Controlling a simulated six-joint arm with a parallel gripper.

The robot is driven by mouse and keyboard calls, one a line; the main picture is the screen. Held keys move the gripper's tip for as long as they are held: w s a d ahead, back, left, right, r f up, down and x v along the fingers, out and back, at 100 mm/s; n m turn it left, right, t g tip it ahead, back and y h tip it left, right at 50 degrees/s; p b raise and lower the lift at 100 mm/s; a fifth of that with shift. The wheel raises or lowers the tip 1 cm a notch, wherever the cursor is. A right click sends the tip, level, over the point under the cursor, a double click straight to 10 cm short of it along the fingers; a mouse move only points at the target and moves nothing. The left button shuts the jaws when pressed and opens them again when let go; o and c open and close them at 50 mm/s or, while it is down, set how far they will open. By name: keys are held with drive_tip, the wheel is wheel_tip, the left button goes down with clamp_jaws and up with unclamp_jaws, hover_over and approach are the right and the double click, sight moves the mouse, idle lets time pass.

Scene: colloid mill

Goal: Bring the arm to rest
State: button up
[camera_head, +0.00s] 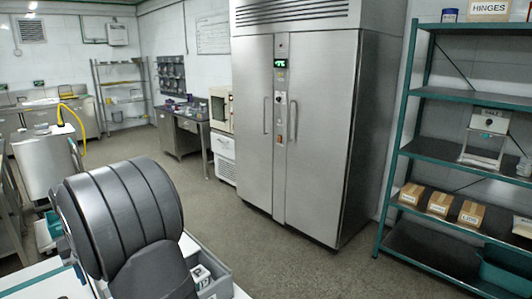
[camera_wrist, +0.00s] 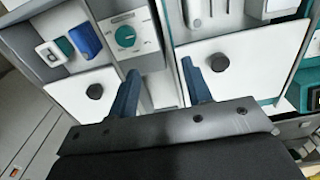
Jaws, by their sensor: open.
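My gripper (camera_wrist: 160,76) shows in the wrist view, with its two blue fingers apart and nothing between them. Behind the fingers are a white panel with a black knob (camera_wrist: 94,91) on the left and another white panel with a black knob (camera_wrist: 219,62) on the right. A teal dial (camera_wrist: 125,36) sits on a white plate above them. I cannot tell how far the fingertips are from these surfaces. A dark rounded part of my arm fills the lower left of the head view; my gripper is hidden there.
A tall steel cabinet (camera_head: 340,130) stands shut at the middle. A green shelf rack (camera_head: 470,100) with several brown boxes (camera_head: 439,203) is at the right. A steel bench (camera_head: 184,137) stands behind. The grey floor (camera_head: 270,250) before the cabinet is clear.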

drive_tip(key=s+a, duration=0.8)
drive_tip(key=s, duration=0.3)
wheel_tip(320, 180, down, 6)
drive_tip(key=shift+s+a+f, duration=0.2)
drive_tip(key=shift+s+a, duration=0.1)
idle(1.0)
